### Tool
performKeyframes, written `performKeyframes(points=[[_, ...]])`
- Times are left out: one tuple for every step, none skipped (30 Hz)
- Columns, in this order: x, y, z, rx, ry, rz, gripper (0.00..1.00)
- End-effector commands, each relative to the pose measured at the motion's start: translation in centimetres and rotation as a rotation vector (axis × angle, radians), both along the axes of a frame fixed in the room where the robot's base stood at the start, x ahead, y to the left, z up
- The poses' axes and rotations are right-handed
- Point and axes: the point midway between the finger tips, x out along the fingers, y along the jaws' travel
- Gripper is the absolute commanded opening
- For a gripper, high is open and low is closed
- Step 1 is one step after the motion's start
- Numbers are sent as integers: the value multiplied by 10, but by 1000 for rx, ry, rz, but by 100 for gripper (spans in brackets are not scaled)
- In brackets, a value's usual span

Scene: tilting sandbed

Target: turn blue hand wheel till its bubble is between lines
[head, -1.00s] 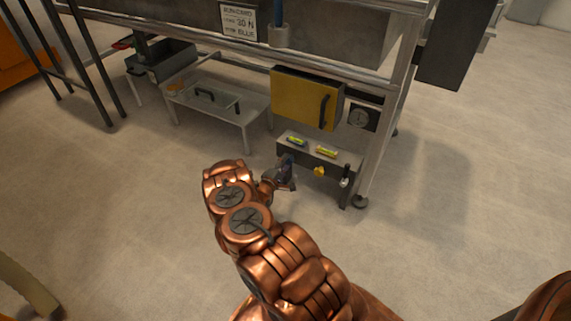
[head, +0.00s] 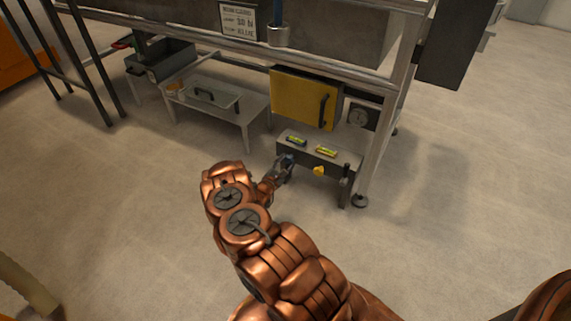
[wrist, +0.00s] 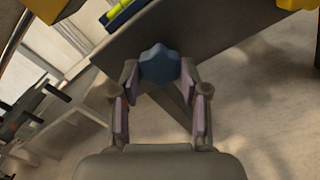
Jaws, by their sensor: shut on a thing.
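The blue hand wheel (wrist: 160,64) is a lobed knob on the front of a grey control box (head: 318,156). My gripper (wrist: 159,76) is shut on it, with a finger on each side; in the head view my gripper (head: 284,166) is at the box's left end and mostly covers the wheel. The blue-framed level vial (head: 296,140) lies on top of the box at the left. Part of it also shows at the top of the wrist view (wrist: 120,12), with yellow-green liquid. Its bubble and lines are too small or cut off to read.
A yellow level vial (head: 326,151), a yellow hand wheel (head: 319,170) and a small black-and-silver lever (head: 344,177) are right of the blue wheel. A yellow cabinet (head: 301,98) hangs behind. A low grey table (head: 240,117) stands at left. The floor in front is clear.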

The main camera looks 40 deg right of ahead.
Motion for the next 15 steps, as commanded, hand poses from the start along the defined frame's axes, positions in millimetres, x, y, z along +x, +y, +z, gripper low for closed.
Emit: performKeyframes(points=[[-1, 0, 0, -4, 13, -2, 10], [-1, 0, 0, -6, 22, -2, 10], [-1, 0, 0, -9, 30, -2, 10], [-1, 0, 0, -10, 35, -2, 10], [-1, 0, 0, -12, 39, -2, 10], [-1, 0, 0, -13, 45, -2, 10], [-1, 0, 0, -14, 48, -2, 10], [-1, 0, 0, -15, 50, -2, 10], [-1, 0, 0, -15, 52, -2, 10], [-1, 0, 0, -16, 53, -2, 10], [-1, 0, 0, -16, 54, -2, 10], [-1, 0, 0, -16, 54, -2, 10], [-1, 0, 0, -16, 54, -2, 10], [-1, 0, 0, -16, 54, -2, 10], [-1, 0, 0, -16, 54, -2, 10]])
